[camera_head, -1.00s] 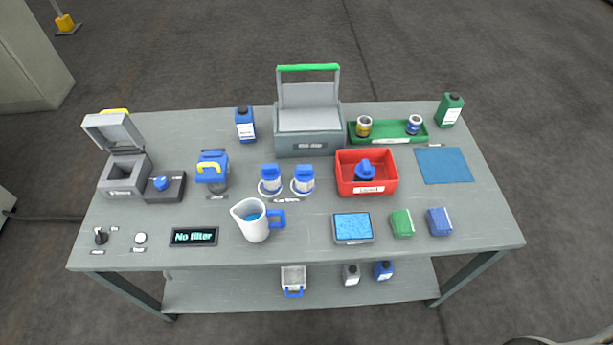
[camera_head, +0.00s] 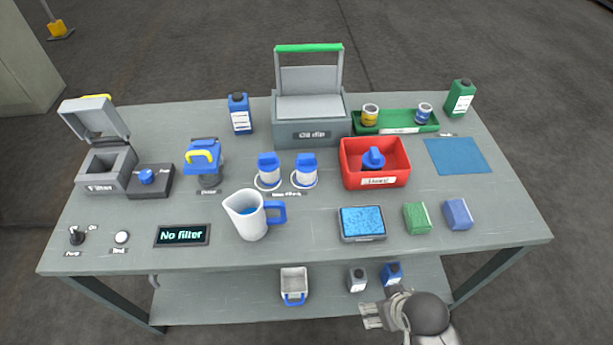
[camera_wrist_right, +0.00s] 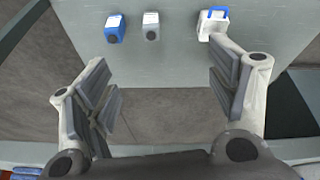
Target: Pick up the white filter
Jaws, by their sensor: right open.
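Two white filters with blue caps, a left one (camera_head: 269,172) and a right one (camera_head: 306,172), stand upright side by side on white rings in the middle of the table. The label in front of them is too small to read surely. My right gripper (camera_head: 372,316) is in front of the table's front edge, low at the lower shelf, well apart from both filters. In the right wrist view it (camera_wrist_right: 162,95) is open with nothing between its fingers. My left gripper is not in view.
A white jug (camera_head: 249,215) stands in front of the filters, a red bin (camera_head: 405,175) to their right and a grey box (camera_head: 310,131) behind. A display (camera_head: 182,235) reads "No filter". The lower shelf (camera_head: 230,300) holds two bottles and a white container (camera_head: 293,284).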

